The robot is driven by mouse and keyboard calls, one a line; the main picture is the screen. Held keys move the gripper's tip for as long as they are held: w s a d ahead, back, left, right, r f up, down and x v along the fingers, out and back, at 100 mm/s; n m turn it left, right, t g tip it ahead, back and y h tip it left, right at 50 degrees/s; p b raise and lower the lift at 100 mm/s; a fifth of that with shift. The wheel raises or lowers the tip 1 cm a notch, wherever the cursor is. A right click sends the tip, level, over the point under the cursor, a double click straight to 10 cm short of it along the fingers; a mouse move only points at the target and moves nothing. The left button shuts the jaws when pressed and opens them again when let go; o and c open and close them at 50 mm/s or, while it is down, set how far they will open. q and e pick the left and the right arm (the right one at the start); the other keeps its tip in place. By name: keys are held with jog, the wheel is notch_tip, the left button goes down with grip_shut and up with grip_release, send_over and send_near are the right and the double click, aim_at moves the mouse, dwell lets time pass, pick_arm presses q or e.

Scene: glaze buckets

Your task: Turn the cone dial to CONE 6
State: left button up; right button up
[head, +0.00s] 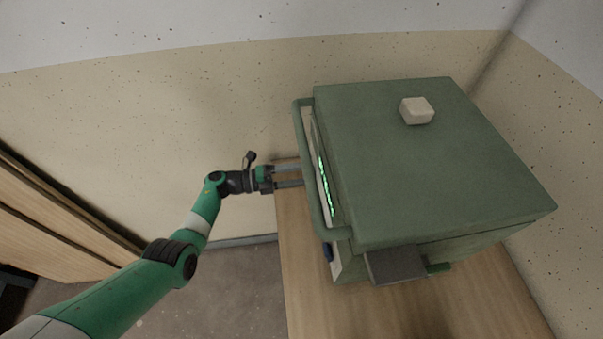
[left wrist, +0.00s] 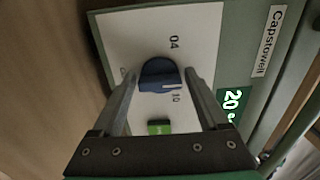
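The cone dial (left wrist: 158,74) is a blue round knob on a white panel (left wrist: 120,35) in the left wrist view. Its white mark lies on the side near the printed "10". "04" is printed above it; another label on its left is partly hidden. My left gripper (left wrist: 161,76) has its fingers apart, one on each side of the dial; I cannot tell whether they touch it. In the head view my left gripper (head: 289,177) reaches the front of the green kiln (head: 430,170), by its bar handle. My right gripper is out of view.
The kiln stands on a wooden table (head: 300,290). The curved bar handle (head: 301,150) runs along its front. A green button (left wrist: 159,127) and a lit green display (left wrist: 232,104) are near the dial. A pale block (head: 416,110) sits on the lid. Boards (head: 45,210) lean at left.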

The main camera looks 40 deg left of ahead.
pick_arm(q)
jog(key=shift+o, duration=1)
jog(key=p+v, duration=0.2)
jog(key=v, duration=0.9)
jog(key=shift+s+a, duration=0.2)
jog(key=shift+s, duration=0.05)
